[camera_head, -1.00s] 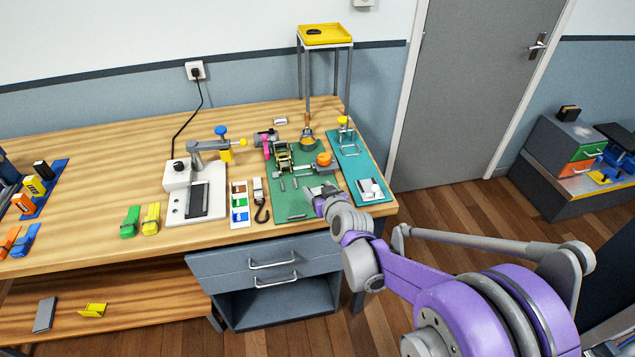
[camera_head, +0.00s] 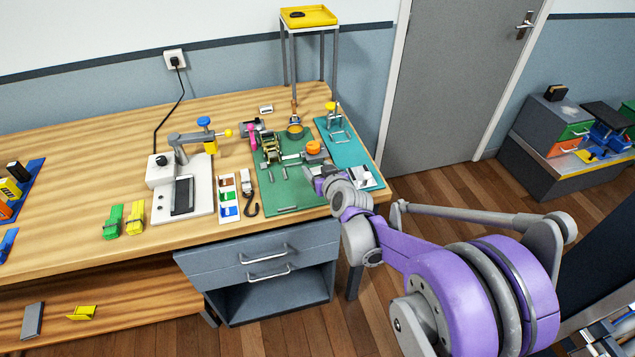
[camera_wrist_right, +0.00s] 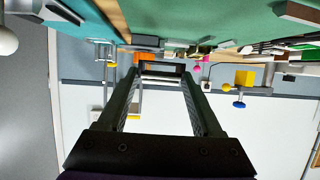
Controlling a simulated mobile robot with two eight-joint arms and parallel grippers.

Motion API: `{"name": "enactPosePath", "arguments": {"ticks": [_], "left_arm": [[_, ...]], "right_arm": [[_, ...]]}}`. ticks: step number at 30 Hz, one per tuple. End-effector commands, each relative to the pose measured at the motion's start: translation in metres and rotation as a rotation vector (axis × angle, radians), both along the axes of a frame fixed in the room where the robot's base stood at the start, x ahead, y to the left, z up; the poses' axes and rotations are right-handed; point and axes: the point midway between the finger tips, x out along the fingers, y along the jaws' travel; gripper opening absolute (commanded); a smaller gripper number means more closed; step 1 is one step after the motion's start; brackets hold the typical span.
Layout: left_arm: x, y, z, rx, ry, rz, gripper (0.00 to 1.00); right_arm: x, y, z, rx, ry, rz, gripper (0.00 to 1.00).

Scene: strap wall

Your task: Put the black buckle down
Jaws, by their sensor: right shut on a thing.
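My right gripper (camera_head: 312,176) is over the front right part of the green mat (camera_head: 285,200), close to the teal board (camera_head: 372,160). In the wrist view its two dark fingers (camera_wrist_right: 162,78) are shut on a small dark piece with a light bar (camera_wrist_right: 162,72), which looks like the black buckle. In the head view the gripper hides most of this piece. I cannot tell whether it touches the mat. My left gripper is not in view.
The green mat also bears a brass ratchet (camera_head: 270,148) and an orange knob (camera_head: 313,147). A white press (camera_head: 200,195), a colour-marked card (camera_head: 228,198) and a hook (camera_head: 248,195) lie left of it. A yellow tray (camera_head: 325,17) stands on a tall stand behind.

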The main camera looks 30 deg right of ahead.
Motion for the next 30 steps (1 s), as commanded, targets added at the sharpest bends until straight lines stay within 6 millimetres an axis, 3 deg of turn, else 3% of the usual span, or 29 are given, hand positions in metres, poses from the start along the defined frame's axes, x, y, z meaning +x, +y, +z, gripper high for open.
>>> {"name": "enactPosePath", "arguments": {"ticks": [9, 23, 24, 28, 30], "left_arm": [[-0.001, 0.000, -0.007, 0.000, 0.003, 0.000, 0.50], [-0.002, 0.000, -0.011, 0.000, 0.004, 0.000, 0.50], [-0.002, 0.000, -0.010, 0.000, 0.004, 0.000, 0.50], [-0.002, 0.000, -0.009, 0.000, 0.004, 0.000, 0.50], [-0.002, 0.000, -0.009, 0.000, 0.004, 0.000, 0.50]], "right_arm": [[0.000, 0.000, -0.044, -0.001, 0.000, 0.000, 0.02], [0.000, 0.000, -0.051, -0.001, 0.000, 0.000, 0.02], [0.000, 0.000, -0.050, 0.000, 0.000, 0.000, 0.74], [0.000, 0.000, -0.050, -0.001, 0.000, 0.000, 0.97], [0.000, 0.000, -0.050, -0.001, 0.000, 0.000, 0.97]]}}
